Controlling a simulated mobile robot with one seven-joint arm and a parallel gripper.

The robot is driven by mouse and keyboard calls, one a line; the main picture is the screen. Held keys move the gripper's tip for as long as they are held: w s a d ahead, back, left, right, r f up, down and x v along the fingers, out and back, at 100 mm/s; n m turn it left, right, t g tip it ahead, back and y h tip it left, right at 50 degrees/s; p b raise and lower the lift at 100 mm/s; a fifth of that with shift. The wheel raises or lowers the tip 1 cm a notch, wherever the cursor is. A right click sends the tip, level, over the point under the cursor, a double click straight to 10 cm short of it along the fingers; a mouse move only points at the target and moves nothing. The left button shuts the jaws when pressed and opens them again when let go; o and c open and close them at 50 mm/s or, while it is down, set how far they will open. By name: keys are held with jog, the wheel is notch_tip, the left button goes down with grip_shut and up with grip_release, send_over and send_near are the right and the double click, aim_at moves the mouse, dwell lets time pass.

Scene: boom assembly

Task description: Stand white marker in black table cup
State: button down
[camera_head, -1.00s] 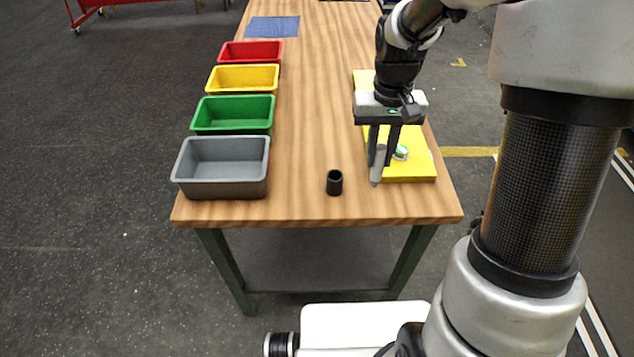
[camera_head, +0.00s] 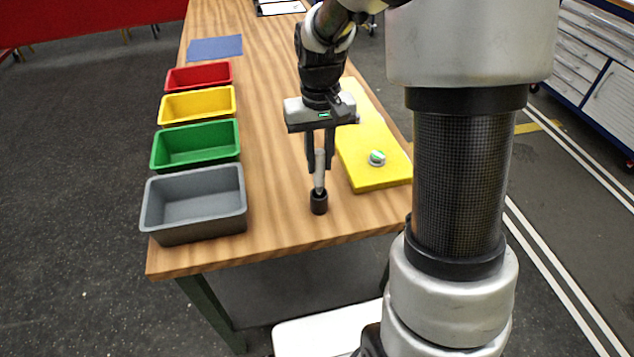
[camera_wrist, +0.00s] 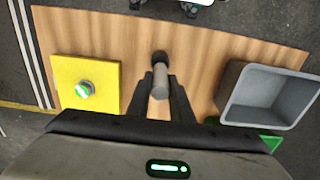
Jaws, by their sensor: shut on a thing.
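The marker (camera_head: 319,170) looks grey-white and stands nearly upright between the fingers of my gripper (camera_head: 320,168), which is shut on it. The black cup (camera_head: 319,204) stands on the table near its front edge. In the head view the marker's lower end meets the cup's mouth; whether it is inside or just above the rim I cannot tell. In the wrist view the marker (camera_wrist: 160,82) lies in line with the cup (camera_wrist: 160,57), and my gripper (camera_wrist: 160,95) partly hides its upper end.
A grey bin (camera_head: 195,232), a green bin (camera_head: 195,147), a yellow bin (camera_head: 197,104) and a red bin (camera_head: 199,76) line the table's left side. A yellow mat (camera_head: 375,178) with a small green-and-white round thing (camera_head: 377,158) lies on the right. Bare wood surrounds the cup.

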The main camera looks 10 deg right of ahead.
aim_at(319, 175)
jog(key=shift+f, duration=2.55)
jog(key=shift+f, duration=0.15)
jog(key=c, duration=1.6)
grip_release()
